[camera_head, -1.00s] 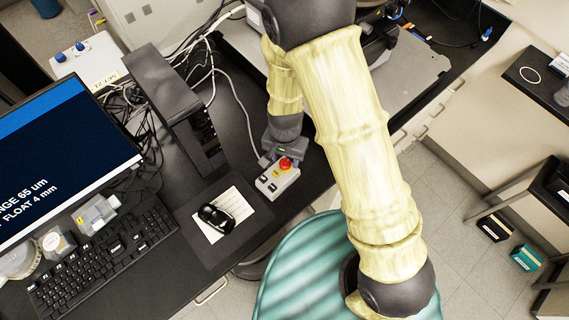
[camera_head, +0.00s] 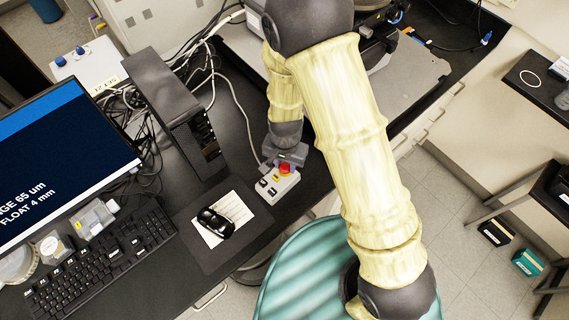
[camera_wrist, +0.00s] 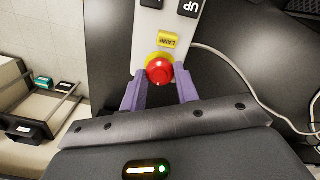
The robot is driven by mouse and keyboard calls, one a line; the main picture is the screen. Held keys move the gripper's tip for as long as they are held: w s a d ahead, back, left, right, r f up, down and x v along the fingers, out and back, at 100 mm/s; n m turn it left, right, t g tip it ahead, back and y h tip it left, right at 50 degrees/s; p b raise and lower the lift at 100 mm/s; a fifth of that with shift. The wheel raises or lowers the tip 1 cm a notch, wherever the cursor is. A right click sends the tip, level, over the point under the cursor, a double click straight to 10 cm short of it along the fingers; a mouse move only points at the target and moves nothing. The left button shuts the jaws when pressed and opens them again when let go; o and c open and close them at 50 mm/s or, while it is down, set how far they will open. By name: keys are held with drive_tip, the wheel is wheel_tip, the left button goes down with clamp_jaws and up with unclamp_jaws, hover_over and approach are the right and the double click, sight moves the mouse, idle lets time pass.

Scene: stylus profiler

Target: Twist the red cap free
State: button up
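The red cap (camera_wrist: 160,68) is a round button top on a small light-grey control box (camera_wrist: 146,30) with a yellow label. In the head view the red cap (camera_head: 285,168) sits at the far end of the box (camera_head: 278,187) on the black desk. My gripper (camera_wrist: 160,78) has two purple fingers, one on each side of the cap, with their tips beside it. The fingers stand about a cap's width apart; whether they press on it I cannot tell. In the head view my gripper (camera_head: 287,157) is just behind the cap, its fingers mostly hidden.
A grey cable (camera_wrist: 262,100) runs beside the box. A dark computer tower (camera_head: 172,112), a mouse (camera_head: 215,222) on a pad and a keyboard (camera_head: 105,262) stand to the left. A green chair (camera_head: 310,275) is in front of the desk.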

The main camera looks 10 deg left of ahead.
drive_tip(key=shift+c, duration=1.1)
drive_tip(key=m+p, duration=0.1)
drive_tip(key=m, duration=0.2)
drive_tip(key=shift+r, duration=0.2)
drive_tip(key=m+p, duration=0.1)
drive_tip(key=m, duration=0.2)
drive_tip(key=shift+f, duration=0.1)
drive_tip(key=o, duration=1.1)
drive_tip(key=shift+f, duration=0.1)
drive_tip(key=shift+o, duration=0.2)
wheel_tip(320, 180, up, 8)
drive_tip(key=p, duration=0.7)
